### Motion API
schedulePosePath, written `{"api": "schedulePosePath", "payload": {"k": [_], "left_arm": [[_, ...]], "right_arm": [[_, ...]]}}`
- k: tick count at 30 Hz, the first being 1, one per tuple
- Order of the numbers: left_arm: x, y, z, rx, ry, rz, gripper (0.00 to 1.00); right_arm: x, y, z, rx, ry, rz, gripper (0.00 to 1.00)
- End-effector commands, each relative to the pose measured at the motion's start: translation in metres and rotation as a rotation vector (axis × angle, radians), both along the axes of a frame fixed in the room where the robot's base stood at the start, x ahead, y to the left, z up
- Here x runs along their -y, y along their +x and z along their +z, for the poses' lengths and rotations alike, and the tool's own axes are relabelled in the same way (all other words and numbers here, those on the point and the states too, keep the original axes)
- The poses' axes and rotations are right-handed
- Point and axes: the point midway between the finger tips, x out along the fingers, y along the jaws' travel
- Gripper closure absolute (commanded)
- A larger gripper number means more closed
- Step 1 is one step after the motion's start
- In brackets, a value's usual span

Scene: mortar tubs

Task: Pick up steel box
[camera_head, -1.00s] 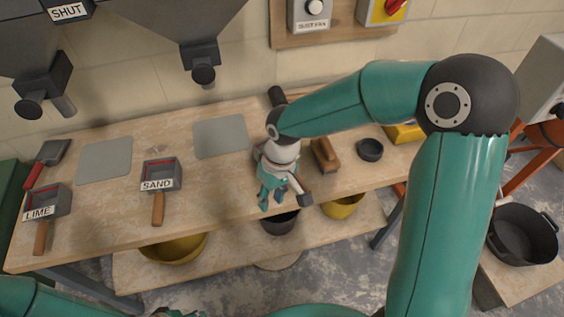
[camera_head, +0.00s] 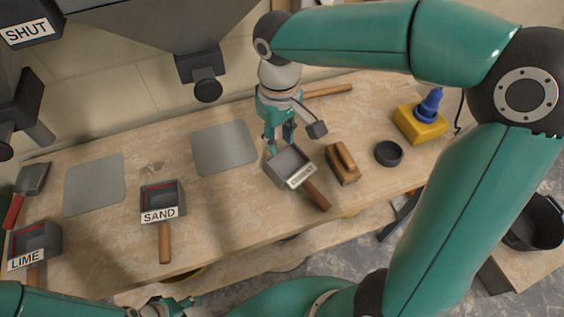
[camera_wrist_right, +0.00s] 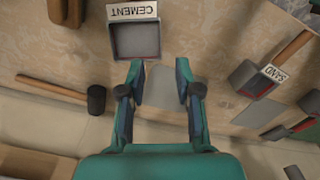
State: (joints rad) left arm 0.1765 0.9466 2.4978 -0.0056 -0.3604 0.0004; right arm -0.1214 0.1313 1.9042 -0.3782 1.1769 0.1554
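Three grey steel boxes with wooden handles stand on the wooden bench. The box labelled CEMENT (camera_head: 289,163) is in the middle; it also shows open and empty in the right wrist view (camera_wrist_right: 135,42). The SAND box (camera_head: 162,196) is to its left and the LIME box (camera_head: 36,240) is at the far left. My right gripper (camera_head: 280,145) points down just behind the CEMENT box. In the right wrist view its fingers (camera_wrist_right: 160,76) are apart with nothing between them. My left gripper (camera_head: 168,304) shows only in part at the bottom edge, and its fingers are unclear.
A wooden float (camera_head: 343,163), a dark round tub (camera_head: 388,153) and a yellow block with a blue top (camera_head: 420,124) are right of the CEMENT box. A mallet (camera_wrist_right: 96,98) lies behind. Grey plates (camera_head: 224,147) lie flat on the bench. Hoppers hang above the left side.

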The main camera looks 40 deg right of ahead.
Motion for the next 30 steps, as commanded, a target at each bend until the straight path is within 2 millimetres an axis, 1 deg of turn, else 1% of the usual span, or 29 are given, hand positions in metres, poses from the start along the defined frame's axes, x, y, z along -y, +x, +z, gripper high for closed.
{"api": "schedulePosePath", "payload": {"k": [2, 5, 8, 15, 18, 21, 26, 29, 30], "left_arm": [[0.000, -0.001, 0.000, -0.001, 0.000, 0.000, 0.53], [0.000, -0.001, -0.001, -0.002, 0.000, -0.001, 0.53], [0.000, -0.001, -0.001, -0.002, 0.000, -0.001, 0.53], [0.000, -0.001, -0.002, -0.002, 0.000, -0.001, 0.53], [0.000, -0.001, -0.002, -0.002, 0.000, -0.001, 0.53], [0.000, -0.001, -0.002, -0.001, 0.000, 0.000, 0.53], [0.000, -0.001, -0.001, -0.001, 0.000, 0.000, 0.53], [0.000, -0.001, 0.002, -0.001, 0.000, 0.000, 0.53], [0.000, -0.001, 0.003, -0.001, 0.000, 0.000, 0.53]], "right_arm": [[0.000, 0.000, -0.004, -0.002, 0.000, 0.001, 0.67], [-0.002, 0.001, -0.015, -0.003, 0.000, 0.006, 0.67], [-0.004, 0.001, -0.034, -0.006, 0.000, 0.013, 0.67], [-0.006, 0.003, -0.086, -0.007, 0.000, 0.019, 0.67], [-0.006, 0.004, -0.102, -0.004, 0.000, 0.021, 0.67], [-0.007, 0.004, -0.112, -0.003, 0.001, 0.020, 0.67], [-0.007, 0.005, -0.120, -0.002, 0.001, 0.022, 0.67], [-0.007, 0.006, -0.129, -0.004, 0.001, 0.022, 0.67], [-0.008, 0.007, -0.134, -0.006, 0.001, 0.022, 0.67]]}}
